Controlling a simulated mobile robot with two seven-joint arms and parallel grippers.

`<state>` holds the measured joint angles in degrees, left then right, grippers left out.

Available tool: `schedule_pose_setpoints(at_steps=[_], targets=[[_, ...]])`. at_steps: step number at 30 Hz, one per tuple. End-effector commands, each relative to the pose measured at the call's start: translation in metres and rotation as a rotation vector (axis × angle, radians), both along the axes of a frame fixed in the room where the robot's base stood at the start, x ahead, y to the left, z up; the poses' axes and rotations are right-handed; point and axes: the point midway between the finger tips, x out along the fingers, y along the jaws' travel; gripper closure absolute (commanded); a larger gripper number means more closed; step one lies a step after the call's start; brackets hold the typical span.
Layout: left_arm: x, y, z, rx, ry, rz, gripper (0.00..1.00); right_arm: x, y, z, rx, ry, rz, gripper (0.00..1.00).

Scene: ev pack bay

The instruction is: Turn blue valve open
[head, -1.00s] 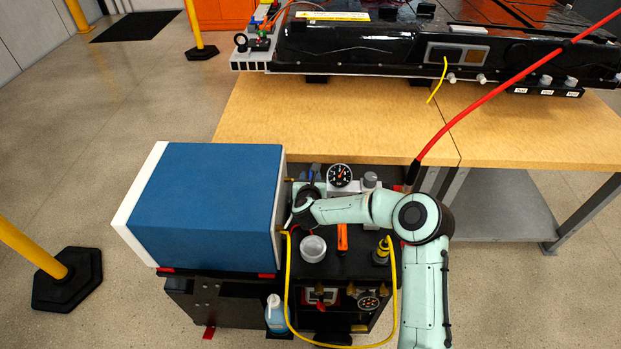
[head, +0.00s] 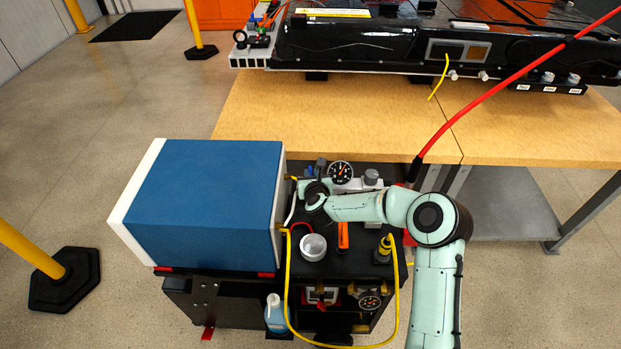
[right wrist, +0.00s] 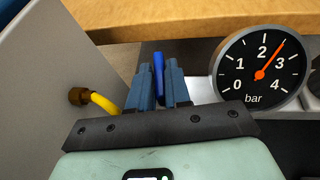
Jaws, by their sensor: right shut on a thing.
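The blue valve handle (right wrist: 158,66) shows in the right wrist view as a narrow, bright blue upright piece between my fingers. In the head view a small blue part of it (head: 311,171) shows at the back of the black cart, left of the gauge. My right gripper (right wrist: 160,90) has its two blue-grey fingers closed on the handle, one on each side. In the head view my right gripper (head: 317,179) is mostly hidden by its own wrist. The valve body is hidden. My left gripper is not in view.
A round gauge (right wrist: 262,66) right of the fingers reads about 2.5 bar. A large blue box (head: 207,195) stands close on the left.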

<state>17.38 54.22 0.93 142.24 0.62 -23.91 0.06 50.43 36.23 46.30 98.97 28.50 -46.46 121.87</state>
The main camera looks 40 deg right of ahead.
Motion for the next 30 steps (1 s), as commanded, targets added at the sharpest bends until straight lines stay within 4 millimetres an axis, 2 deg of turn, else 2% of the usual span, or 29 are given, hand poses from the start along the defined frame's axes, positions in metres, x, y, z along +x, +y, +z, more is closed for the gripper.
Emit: schedule_pose_setpoints(at_steps=[3,9,18,30], targets=[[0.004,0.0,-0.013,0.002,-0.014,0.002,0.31,-0.002,-0.004,-0.004,-0.004,0.001,0.088,1.0],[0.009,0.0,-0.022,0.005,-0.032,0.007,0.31,-0.003,-0.006,-0.003,-0.001,0.002,0.243,1.0],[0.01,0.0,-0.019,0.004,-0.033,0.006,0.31,-0.003,-0.008,-0.001,0.005,0.0,0.419,1.0],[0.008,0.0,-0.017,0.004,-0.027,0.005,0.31,-0.002,-0.007,-0.001,0.0,0.0,0.501,1.0]])
